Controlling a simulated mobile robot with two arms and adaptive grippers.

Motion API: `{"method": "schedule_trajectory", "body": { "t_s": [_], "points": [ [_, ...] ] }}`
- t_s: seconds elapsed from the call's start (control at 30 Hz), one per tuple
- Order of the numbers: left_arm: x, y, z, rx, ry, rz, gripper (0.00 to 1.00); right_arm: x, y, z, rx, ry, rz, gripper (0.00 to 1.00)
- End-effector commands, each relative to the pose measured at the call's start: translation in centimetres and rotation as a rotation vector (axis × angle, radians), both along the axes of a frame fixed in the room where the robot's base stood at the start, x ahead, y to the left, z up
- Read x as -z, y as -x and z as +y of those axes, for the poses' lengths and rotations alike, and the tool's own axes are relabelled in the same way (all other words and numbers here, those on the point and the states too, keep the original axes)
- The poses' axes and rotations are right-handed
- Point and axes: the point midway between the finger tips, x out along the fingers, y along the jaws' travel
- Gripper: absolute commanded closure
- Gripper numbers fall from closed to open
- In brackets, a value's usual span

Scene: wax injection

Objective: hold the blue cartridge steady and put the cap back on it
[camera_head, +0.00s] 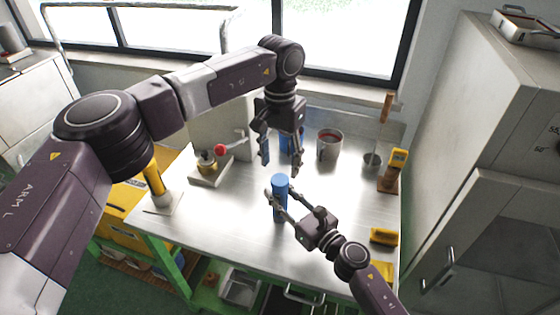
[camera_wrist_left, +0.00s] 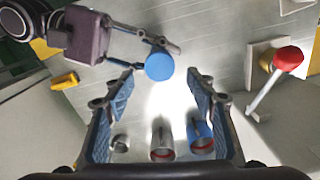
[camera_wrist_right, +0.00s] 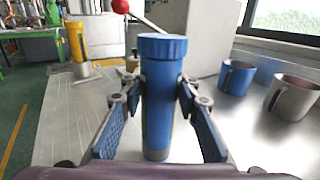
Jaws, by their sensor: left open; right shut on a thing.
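The blue cartridge (camera_head: 280,207) is upright over the metal table, its lower end appearing to rest on the top. A ribbed blue cap (camera_wrist_right: 162,46) sits level on its upper end. My right gripper (camera_head: 281,192) is shut on the cartridge body below the cap, with a finger on each side in the right wrist view (camera_wrist_right: 156,92). My left gripper (camera_head: 280,169) is open and empty, pointing down above and slightly behind the cartridge. In the left wrist view the cap's round top (camera_wrist_left: 159,66) shows just beyond the open fingertips.
A blue mug (camera_wrist_right: 236,77) and a grey mug (camera_head: 329,146) stand behind the cartridge. A red-knobbed lever device (camera_head: 212,165) is at left, near a yellow-handled tool (camera_head: 155,176). Yellow items (camera_head: 384,236) lie along the right edge. The table front is clear.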

Motion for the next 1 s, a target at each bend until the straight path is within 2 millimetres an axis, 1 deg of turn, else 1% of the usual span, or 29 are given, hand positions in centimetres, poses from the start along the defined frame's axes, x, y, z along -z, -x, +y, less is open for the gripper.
{"method": "schedule_trajectory", "body": {
  "t_s": [0.07, 0.17, 0.27, 1.0],
  "points": [
    [0.0, 0.0, 0.0, -0.03, 0.0, 0.0, 0.49, 0.0, 0.0, 0.0, 0.0, 0.0, 0.0, 1.0],
    [-0.1, 0.0, 0.0, -0.122, 0.0, 0.0, 0.49, 0.0, 0.0, 0.0, 0.0, 0.0, 0.0, 1.0],
    [-0.2, 0.0, 0.0, -0.275, 0.0, 0.0, 0.49, 0.0, 0.0, 0.0, 0.0, 0.0, 0.0, 1.0],
    [-1.3, 0.0, 0.0, -1.689, 0.002, 0.001, 0.49, 0.0, 0.0, 0.0, 0.0, 0.0, 0.0, 1.0]
  ]
}}
